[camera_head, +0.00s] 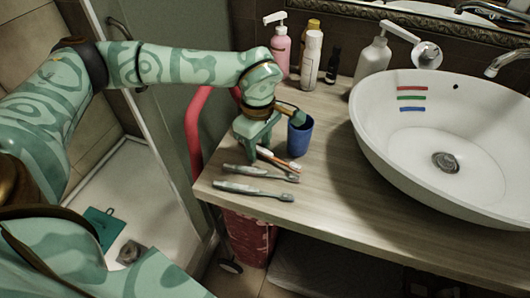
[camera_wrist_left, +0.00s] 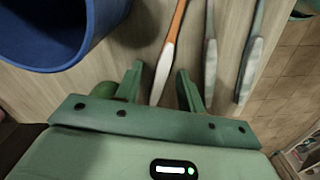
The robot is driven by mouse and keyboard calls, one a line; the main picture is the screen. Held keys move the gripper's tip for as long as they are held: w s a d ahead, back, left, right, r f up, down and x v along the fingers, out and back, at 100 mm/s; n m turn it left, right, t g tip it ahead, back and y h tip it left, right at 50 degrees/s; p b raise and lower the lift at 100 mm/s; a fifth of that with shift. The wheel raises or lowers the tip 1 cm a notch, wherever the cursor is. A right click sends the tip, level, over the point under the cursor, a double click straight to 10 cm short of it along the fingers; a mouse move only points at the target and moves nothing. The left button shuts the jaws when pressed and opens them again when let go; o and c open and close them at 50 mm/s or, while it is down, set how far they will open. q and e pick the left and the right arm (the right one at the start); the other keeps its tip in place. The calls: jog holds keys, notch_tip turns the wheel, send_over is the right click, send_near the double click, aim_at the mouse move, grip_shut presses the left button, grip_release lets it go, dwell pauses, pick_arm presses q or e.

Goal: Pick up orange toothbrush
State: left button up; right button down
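The orange toothbrush (camera_head: 281,160), orange and white, lies on the wooden counter beside the blue cup (camera_head: 300,137). My left gripper (camera_head: 260,150) is above its left end in the head view and hides part of it. In the left wrist view, the orange toothbrush (camera_wrist_left: 167,52) runs into the gap between the two fingers of my left gripper (camera_wrist_left: 160,72). The fingers are apart, with clear gaps on both sides of the white part. Whether the fingertips reach the counter I cannot tell. My right gripper is not in view.
Two grey-green toothbrushes (camera_head: 262,173) (camera_head: 252,191) lie closest to the counter's front left edge. The blue cup (camera_wrist_left: 62,30) is close to the left finger. Several bottles stand behind, including a pink one (camera_head: 281,52). A white basin (camera_head: 385,130) fills the right.

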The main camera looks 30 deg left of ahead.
pick_arm(q)
jog(key=shift+r, duration=0.1)
grip_shut()
jog(key=shift+r, duration=0.15)
